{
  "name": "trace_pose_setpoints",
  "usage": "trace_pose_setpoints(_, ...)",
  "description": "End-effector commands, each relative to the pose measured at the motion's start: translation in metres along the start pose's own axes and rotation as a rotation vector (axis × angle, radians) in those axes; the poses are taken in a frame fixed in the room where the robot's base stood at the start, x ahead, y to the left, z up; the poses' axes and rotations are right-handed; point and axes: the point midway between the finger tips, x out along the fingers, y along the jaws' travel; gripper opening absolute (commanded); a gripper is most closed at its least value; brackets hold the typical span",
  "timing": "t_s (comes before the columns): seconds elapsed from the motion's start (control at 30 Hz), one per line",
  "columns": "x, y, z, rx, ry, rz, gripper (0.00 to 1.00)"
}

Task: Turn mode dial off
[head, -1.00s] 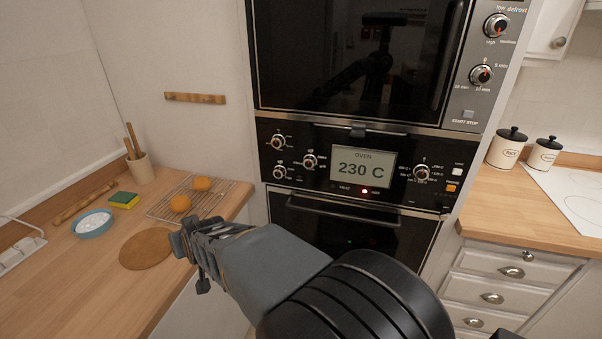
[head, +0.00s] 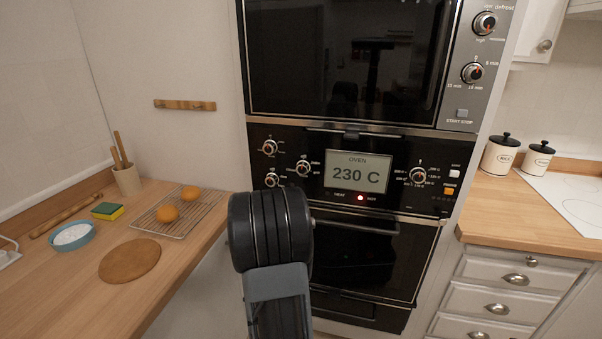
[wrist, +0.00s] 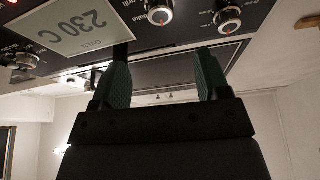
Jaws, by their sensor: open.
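The oven panel carries several round dials. The dial with mode words round it, which looks to be the mode dial (head: 303,168), sits just left of the display (head: 358,172). It shows upside down in the wrist view (wrist: 158,13), with a small red mark; its exact setting is too small to read. Two more dials stand to its left, an upper (head: 269,147) and a lower one (head: 271,180). My gripper (wrist: 160,74) is open and empty, its two dark green fingers apart in front of the panel and not touching the dial. In the head view my arm hides it.
The oven door handle (head: 355,223) runs below the panel, and a dark microwave door (head: 345,65) is above. A temperature dial (head: 417,175) is right of the display. The left counter (head: 190,240) holds a wire rack (head: 160,222) and a blue bowl (head: 73,236).

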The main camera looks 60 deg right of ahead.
Motion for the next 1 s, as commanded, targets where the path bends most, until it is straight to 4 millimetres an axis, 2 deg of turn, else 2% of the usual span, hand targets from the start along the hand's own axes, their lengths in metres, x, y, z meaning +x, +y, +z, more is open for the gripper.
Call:
trace_pose_setpoints(0.2, 0.045, 0.000, -0.003, 0.000, 0.000, 0.001, 0.69)
trace_pose_setpoints(0.5, 0.094, 0.000, -0.002, 0.000, -0.001, -0.002, 0.69)
trace_pose_setpoints(0.7, 0.112, -0.001, -0.001, 0.001, -0.003, -0.002, 0.69)
trace_pose_setpoints(1.0, 0.118, -0.001, 0.000, 0.001, -0.002, -0.003, 0.69)
